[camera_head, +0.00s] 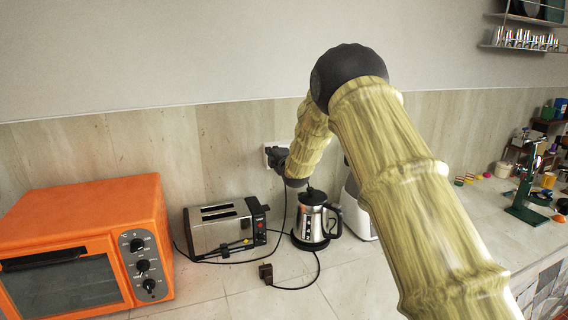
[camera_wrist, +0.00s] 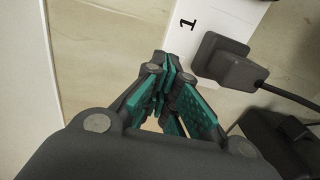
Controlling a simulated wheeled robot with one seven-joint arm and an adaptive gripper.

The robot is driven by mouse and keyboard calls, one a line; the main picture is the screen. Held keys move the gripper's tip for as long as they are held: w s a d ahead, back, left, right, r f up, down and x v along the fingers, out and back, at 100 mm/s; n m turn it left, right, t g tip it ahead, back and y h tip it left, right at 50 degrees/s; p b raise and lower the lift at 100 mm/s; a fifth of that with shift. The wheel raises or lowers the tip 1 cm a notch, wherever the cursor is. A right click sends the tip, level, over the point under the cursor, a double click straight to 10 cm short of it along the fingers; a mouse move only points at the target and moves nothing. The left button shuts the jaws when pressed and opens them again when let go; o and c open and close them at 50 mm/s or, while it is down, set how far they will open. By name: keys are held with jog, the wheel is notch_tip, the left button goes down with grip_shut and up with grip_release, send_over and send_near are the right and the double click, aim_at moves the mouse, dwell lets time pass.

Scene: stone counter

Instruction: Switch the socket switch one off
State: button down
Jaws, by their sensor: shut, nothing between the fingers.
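The white socket plate (camera_wrist: 228,18) is marked with a black "1" in the wrist view. In the head view the socket plate (camera_head: 268,147) is on the wall behind the toaster and kettle. A black plug (camera_wrist: 222,62) with a cord sits at the plate, to the right of my fingers. My gripper (camera_wrist: 172,66) is shut and empty, its teal-padded fingertips overlapping the plate's lower-left edge beside the "1". I cannot tell whether they touch it. No switch can be made out; the fingers cover part of the plate.
A toaster (camera_head: 222,232) and a steel kettle (camera_head: 311,222) stand below the socket. An orange oven (camera_head: 88,240) is at the left. A loose plug (camera_head: 265,273) and black cords lie on the counter. Bare counter (camera_head: 345,285) shows at the front.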

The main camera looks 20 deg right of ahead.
jog(key=s+b, duration=0.4)
jog(key=s, duration=0.8)
jog(key=shift+s+r+b, duration=0.4)
jog(key=shift+d+f, duration=0.1)
